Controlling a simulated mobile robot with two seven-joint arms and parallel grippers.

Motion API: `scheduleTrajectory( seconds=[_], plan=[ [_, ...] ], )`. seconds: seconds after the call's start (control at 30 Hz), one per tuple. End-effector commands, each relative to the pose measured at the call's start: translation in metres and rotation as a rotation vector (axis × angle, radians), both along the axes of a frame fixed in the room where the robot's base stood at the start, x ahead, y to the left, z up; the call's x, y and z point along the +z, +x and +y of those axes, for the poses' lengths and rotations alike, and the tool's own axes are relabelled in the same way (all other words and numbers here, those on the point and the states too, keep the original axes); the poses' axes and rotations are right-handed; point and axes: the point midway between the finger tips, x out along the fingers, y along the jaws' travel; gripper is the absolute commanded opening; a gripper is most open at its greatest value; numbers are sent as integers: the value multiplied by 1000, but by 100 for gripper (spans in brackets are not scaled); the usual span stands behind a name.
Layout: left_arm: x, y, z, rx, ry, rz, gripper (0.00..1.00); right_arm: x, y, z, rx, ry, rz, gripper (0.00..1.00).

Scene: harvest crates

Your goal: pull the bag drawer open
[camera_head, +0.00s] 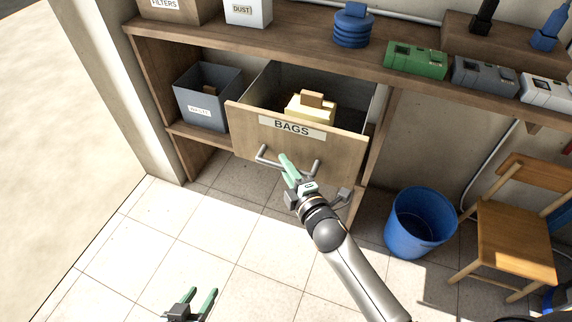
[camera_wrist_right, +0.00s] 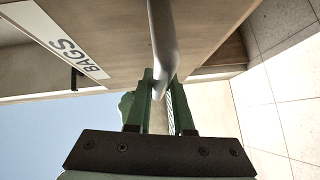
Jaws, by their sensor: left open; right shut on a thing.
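The bag drawer (camera_head: 330,143) has a wooden front with a "BAGS" label and a grey bar handle (camera_head: 264,158). It stands pulled out from under the workbench, and its inside shows, with yellowish and brown packs (camera_head: 308,108) in it. My right gripper (camera_head: 287,165) is shut on the handle's bar. In the right wrist view the bar (camera_wrist_right: 163,50) runs between the green fingers (camera_wrist_right: 160,98), beside the drawer front (camera_wrist_right: 110,40). My left gripper (camera_head: 196,300) is open and empty, low over the tiled floor, apart from the drawer.
A grey bin (camera_head: 207,98) sits on the shelf left of the drawer. A blue bucket (camera_head: 420,222) and a wooden chair (camera_head: 514,232) stand at the right. Chargers, including a green one (camera_head: 416,60), line the benchtop (camera_head: 300,38). The tiled floor (camera_head: 170,235) at the left is clear.

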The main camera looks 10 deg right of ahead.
Motion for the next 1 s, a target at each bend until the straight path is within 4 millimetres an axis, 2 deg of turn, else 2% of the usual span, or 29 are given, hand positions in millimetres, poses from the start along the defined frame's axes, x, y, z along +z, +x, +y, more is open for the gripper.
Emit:
scheduleTrajectory(
  seconds=[0.17,0.2,0.43,0.77,0.87,1.0],
  plan=[
    [1,1,0,0,-2,-4,50,-1,0,0,-1,0,2,0],
    [2,1,-1,0,-2,-5,50,-1,0,0,-1,0,2,22],
    [2,1,-1,-1,-2,-6,50,-1,0,0,0,0,1,48],
    [3,2,0,0,-1,-6,50,0,-3,-1,0,0,1,50],
    [5,2,0,0,-1,-6,50,1,-11,-2,0,0,2,50],
    [8,2,0,1,-2,-7,50,4,-34,-7,-1,0,4,50]
  ],
)
